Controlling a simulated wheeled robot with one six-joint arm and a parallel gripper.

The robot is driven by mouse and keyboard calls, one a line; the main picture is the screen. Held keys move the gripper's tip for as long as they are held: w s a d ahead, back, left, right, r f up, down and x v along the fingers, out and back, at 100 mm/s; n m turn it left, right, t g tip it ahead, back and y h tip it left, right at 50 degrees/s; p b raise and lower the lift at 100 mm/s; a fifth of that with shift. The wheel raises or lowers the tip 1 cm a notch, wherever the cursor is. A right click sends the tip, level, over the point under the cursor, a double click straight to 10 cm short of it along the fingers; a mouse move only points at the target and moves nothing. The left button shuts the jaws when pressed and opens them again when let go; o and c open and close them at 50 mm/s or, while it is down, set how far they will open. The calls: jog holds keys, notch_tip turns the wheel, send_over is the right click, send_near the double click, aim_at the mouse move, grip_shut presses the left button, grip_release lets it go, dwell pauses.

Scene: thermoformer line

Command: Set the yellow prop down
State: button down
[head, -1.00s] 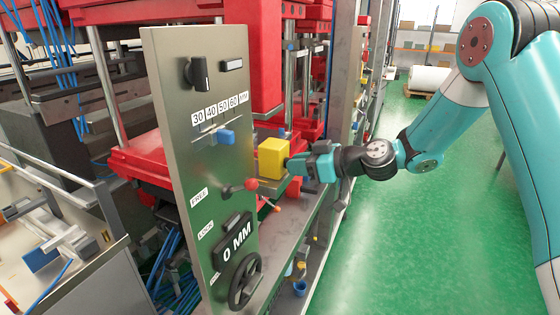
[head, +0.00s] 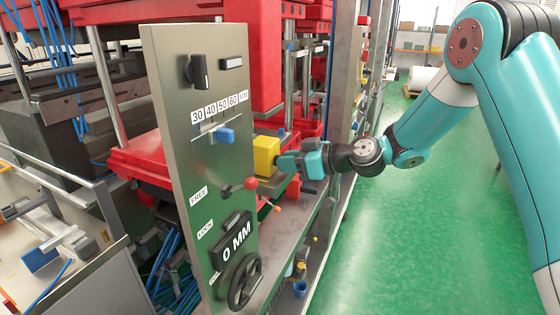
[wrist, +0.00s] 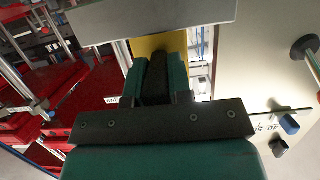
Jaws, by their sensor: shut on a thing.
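The yellow prop (head: 265,154) is a block beside the right edge of the steel control panel (head: 205,130), in front of the red press parts. My gripper (head: 281,163) reaches in from the right and is shut on the prop. In the wrist view the yellow prop (wrist: 158,43) shows between and beyond the teal fingers (wrist: 157,82), partly hidden by a grey plate (wrist: 165,20). I cannot tell whether the prop's underside touches the ledge below it.
The panel carries a blue slider (head: 226,135), a red-knobbed lever (head: 250,184) close to the prop, a 0 MM display (head: 236,238) and a handwheel (head: 245,281). A red press platen (head: 150,160) lies behind the panel. The green floor (head: 410,230) at right is open.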

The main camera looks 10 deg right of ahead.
jog(key=shift+w+a, duration=0.35)
jog(key=shift+a, duration=0.15)
jog(key=shift+w+a, duration=0.15)
jog(key=shift+a, duration=0.05)
jog(key=c, duration=1)
grip_release()
jog(key=shift+o, duration=0.2)
jog(key=shift+f, duration=0.1)
